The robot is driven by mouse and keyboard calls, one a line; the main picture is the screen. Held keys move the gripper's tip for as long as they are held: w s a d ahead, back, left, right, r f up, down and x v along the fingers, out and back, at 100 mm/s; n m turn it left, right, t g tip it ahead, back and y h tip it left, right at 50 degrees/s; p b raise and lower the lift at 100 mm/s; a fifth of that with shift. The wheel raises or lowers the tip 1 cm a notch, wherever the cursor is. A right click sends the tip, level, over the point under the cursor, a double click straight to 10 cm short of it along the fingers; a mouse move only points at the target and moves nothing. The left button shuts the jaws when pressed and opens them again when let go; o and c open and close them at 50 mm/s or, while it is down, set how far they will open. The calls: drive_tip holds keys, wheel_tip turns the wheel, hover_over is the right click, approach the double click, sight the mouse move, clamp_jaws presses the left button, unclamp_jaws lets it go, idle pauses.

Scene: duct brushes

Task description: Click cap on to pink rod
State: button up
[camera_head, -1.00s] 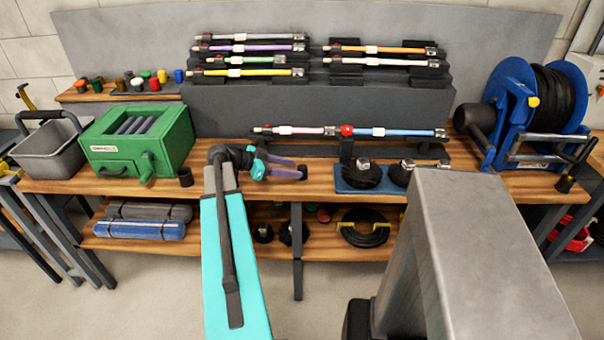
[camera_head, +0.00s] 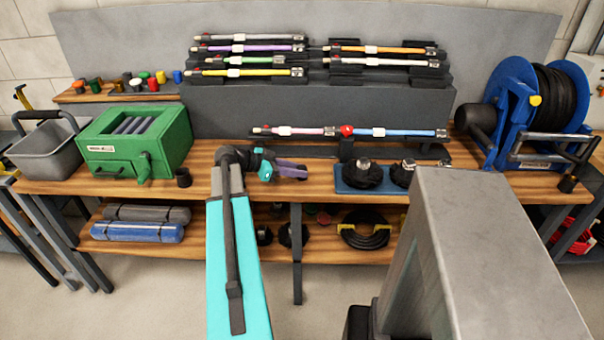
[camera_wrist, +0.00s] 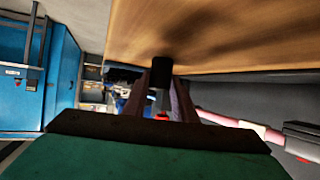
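The pink rod (camera_head: 302,131) lies level in the front rack, left of a red knob (camera_head: 347,130); a blue rod (camera_head: 395,132) is on the knob's other side. In the wrist view a pinkish rod (camera_wrist: 232,121) runs along the right. My gripper (camera_head: 303,172) is low over the bench, in front of and below the pink rod, pointing right. In the wrist view a small black piece (camera_wrist: 160,73), seemingly the cap, sits between my fingertips, which appear closed on it. The head view barely shows it. A red spot (camera_wrist: 162,116) shows behind.
The wooden bench (camera_head: 225,187) is close below my gripper. A blue mat (camera_head: 345,187) with dark round brushes lies to the right. A green box (camera_head: 120,160) and a small black cup (camera_head: 184,177) stand left. A blue hose reel (camera_head: 515,100) is far right.

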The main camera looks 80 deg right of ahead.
clamp_jaws()
drive_tip(key=shift+r, duration=0.1)
drive_tip(key=shift+r, duration=2.9)
